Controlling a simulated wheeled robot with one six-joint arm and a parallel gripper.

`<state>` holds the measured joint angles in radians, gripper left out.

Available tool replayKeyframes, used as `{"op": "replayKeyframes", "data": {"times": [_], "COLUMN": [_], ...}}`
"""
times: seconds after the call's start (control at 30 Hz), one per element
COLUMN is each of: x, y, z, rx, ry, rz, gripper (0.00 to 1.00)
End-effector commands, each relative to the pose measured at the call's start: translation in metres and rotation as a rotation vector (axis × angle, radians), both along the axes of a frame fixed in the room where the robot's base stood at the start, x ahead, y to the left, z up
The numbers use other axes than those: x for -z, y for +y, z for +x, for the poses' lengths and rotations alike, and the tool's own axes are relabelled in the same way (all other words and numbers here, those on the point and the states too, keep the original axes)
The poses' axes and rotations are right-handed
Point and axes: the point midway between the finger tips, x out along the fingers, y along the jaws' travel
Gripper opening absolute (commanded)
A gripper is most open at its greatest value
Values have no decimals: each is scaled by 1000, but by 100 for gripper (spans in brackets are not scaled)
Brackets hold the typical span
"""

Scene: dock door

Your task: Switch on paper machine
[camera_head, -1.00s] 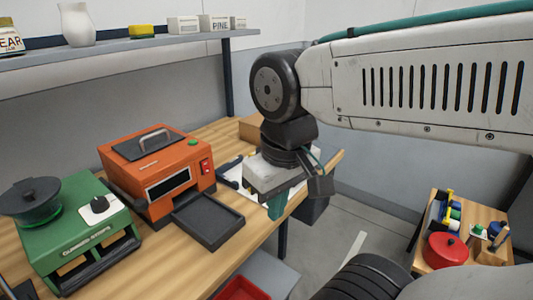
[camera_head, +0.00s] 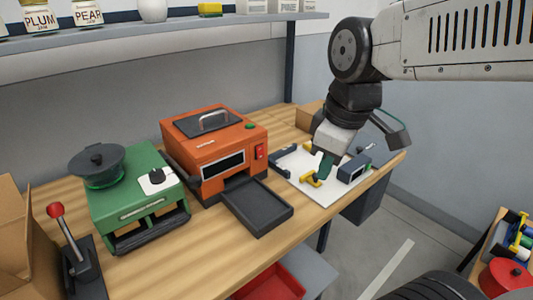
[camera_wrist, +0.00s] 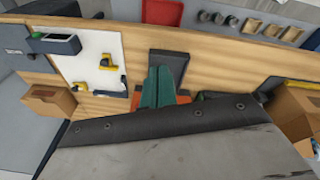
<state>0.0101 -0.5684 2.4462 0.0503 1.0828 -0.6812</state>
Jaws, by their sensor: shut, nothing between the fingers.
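An orange machine (camera_head: 226,150) stands on the wooden workbench, with a dark lid and handle on top, a green button, and a red switch (camera_head: 260,152) at the right of its front. A dark flat tray (camera_head: 257,208) extends from its front and also shows in the wrist view (camera_wrist: 182,61). My gripper (camera_head: 324,170) is to the right of this machine, above the white board, apart from the switch. Its teal fingers (camera_wrist: 158,88) are shut and empty, pointing down. In the wrist view, my wrist hides most of the orange machine.
A green machine (camera_head: 140,208) with a dark bowl stands left of the orange one. A red-knobbed lever (camera_head: 57,212) is at far left. A white board (camera_head: 300,176) with yellow and dark fittings lies on the right. A red crate (camera_head: 270,284) is below the bench. A shelf (camera_head: 150,30) runs behind.

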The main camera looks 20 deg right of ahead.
Motion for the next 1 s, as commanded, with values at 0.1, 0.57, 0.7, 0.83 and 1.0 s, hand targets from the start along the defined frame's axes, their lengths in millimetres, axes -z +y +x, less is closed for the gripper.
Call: {"op": "replayKeyframes", "data": {"times": [0.1, 0.57, 0.7, 0.83, 1.0], "x": [-1, 10, 10, 10, 12], "y": [2, 4, 4, 4, 5], "z": [46, 156, 160, 159, 160], "rx": [-335, -1165, -1197, -1197, -1197], "ry": [-48, -199, -204, -204, -203], "rz": [-46, -242, -253, -253, -251], "gripper": [0, 0, 0, 0, 0]}}
